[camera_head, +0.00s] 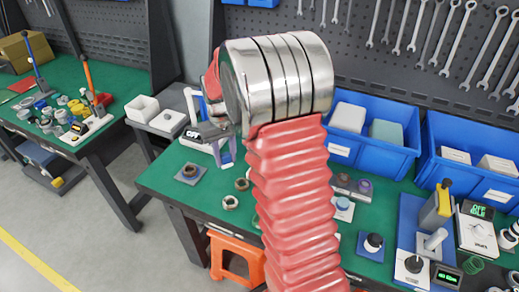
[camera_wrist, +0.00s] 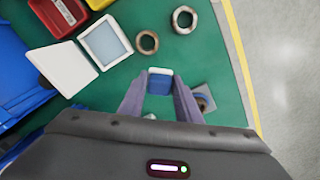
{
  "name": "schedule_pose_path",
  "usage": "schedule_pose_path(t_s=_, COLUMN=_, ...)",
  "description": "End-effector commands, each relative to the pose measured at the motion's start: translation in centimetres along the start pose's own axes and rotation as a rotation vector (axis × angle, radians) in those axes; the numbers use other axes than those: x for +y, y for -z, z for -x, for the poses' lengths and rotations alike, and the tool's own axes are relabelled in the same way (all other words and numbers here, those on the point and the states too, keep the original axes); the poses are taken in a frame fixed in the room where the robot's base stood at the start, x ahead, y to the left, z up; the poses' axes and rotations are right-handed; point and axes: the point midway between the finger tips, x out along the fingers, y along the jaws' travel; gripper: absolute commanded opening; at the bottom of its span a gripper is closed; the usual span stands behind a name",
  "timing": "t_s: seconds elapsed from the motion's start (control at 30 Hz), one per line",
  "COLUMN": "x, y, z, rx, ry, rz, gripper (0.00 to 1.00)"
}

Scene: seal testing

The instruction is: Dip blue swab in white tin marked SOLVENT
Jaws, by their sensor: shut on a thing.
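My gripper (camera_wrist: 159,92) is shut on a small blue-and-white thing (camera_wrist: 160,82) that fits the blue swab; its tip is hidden. In the head view my gripper (camera_head: 213,132) hangs over the left end of the green bench. In the wrist view an open white square container (camera_wrist: 105,43) with a pale blue-grey inside stands ahead and left of the held thing, apart from it. A white flat piece (camera_wrist: 63,68) lies beside it. I cannot read a SOLVENT mark on either.
Metal rings (camera_wrist: 147,42) lie ahead of my gripper. A square pad with a round part (camera_wrist: 203,98) is close on its right. A red bin (camera_wrist: 60,12) stands top left. Blue bins (camera_head: 374,130) line the bench's back; devices (camera_head: 412,265) crowd its right.

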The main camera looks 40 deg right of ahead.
Motion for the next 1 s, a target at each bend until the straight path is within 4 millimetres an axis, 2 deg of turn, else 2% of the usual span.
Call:
schedule_pose_path(t_s=0.03, x=1.6, y=-0.2, z=0.1, rx=0.001, ry=0.000, rz=-0.018, gripper=0.13)
schedule_pose_path(t_s=0.2, x=6.3, y=-1.2, z=0.5, rx=0.001, ry=0.000, rz=-0.066, gripper=0.13)
schedule_pose_path(t_s=0.4, x=10.5, y=-2.5, z=0.9, rx=0.001, ry=0.000, rz=-0.110, gripper=0.13)
schedule_pose_path(t_s=0.57, x=11.8, y=-2.9, z=0.9, rx=0.001, ry=0.000, rz=-0.121, gripper=0.13)
schedule_pose_path(t_s=1.0, x=11.8, y=-3.0, z=0.8, rx=0.000, ry=0.001, rz=-0.122, gripper=0.13)
